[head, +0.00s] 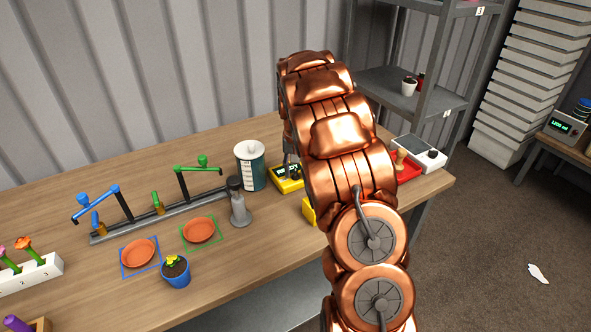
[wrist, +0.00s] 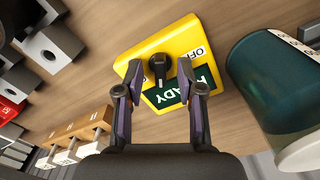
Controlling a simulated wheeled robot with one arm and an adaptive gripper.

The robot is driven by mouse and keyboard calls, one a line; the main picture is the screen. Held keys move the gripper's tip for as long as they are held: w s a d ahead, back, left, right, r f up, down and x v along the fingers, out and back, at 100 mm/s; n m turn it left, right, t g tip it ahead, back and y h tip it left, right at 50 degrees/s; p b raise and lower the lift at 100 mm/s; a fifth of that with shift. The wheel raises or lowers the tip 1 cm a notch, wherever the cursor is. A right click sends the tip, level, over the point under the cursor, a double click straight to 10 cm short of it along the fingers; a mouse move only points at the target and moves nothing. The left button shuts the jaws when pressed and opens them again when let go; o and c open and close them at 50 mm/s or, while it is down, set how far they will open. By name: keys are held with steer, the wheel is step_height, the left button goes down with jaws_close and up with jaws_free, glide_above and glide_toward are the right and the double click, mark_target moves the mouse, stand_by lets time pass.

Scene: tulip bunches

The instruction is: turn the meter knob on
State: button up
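The yellow meter (head: 285,186) sits on the wooden table beside the teal canister, partly hidden by my arm. In the wrist view the meter (wrist: 178,38) fills the upper middle, with a dark green display whose visible letters end in "ADY". Its black knob (wrist: 158,68) shows between my fingers, with an "OFF" label to its right; another label is mostly covered by my left finger. My gripper (wrist: 161,78) is open, one finger on each side of the knob. A gap shows between the fingers and the knob.
The teal canister (head: 251,170) stands close to the meter and shows at right in the wrist view (wrist: 275,88). A grey metal post (head: 239,205), orange saucers (head: 137,253) and a potted plant (head: 176,272) are to the left. A red tray (head: 408,169) is right of my arm.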

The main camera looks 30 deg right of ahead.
mark_target(296, 171)
steer(key=shift+r, duration=0.15)
step_height(296, 171, up, 12)
stand_by(0.6)
stand_by(0.5)
